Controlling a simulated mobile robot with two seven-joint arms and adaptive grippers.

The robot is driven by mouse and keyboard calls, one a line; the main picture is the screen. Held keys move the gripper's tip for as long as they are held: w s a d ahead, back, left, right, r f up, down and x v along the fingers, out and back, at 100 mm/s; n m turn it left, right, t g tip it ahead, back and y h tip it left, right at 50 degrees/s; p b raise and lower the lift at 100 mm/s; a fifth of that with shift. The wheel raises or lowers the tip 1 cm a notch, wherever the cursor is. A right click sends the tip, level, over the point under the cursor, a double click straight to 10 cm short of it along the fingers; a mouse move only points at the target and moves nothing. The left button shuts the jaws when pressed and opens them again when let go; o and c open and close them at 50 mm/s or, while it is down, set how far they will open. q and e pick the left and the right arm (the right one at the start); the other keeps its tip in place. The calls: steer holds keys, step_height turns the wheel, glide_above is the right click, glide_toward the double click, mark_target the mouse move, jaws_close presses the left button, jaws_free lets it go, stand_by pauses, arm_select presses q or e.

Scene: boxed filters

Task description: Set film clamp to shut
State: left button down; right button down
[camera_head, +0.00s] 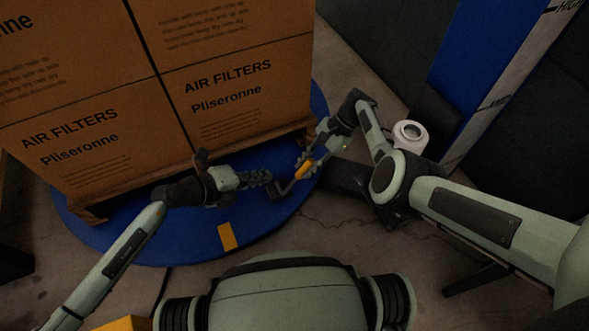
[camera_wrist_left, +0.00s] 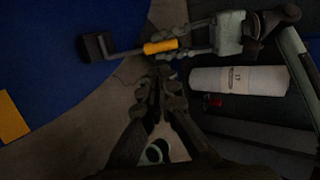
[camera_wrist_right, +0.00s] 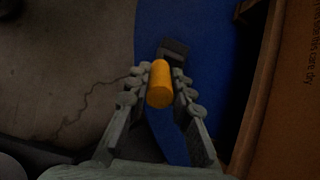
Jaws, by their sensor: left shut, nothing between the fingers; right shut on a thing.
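The film clamp appears as a bent dark lever (camera_head: 283,189) with a yellow grip (camera_head: 304,169), low over the blue turntable's right edge. In the left wrist view its yellow grip (camera_wrist_left: 160,47) and dark block end (camera_wrist_left: 96,47) show clearly. My right gripper (camera_head: 306,163) is shut on the yellow grip; in the right wrist view the fingers (camera_wrist_right: 160,82) press it from both sides. My left gripper (camera_head: 270,177) is shut and empty, just left of the lever; I cannot tell whether they touch. The clamp's pivot is not clearly visible.
Stacked air filter boxes (camera_head: 240,100) stand on a pallet on the blue turntable (camera_head: 160,250), close behind both grippers. A white film roll (camera_wrist_left: 238,80) lies across the left wrist view. A blue column (camera_head: 475,60) and a white round part (camera_head: 409,135) stand at right.

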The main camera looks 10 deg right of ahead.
mark_target(303, 169)
arm_select(q)
steer(key=x, duration=1.2)
steer(key=shift+d+f, duration=0.1)
steer(key=shift+d, duration=0.05)
steer(key=shift+x, duration=0.85)
arm_select(e)
steer(key=shift+a, duration=0.15)
steer(key=c, duration=1.3)
jaws_free()
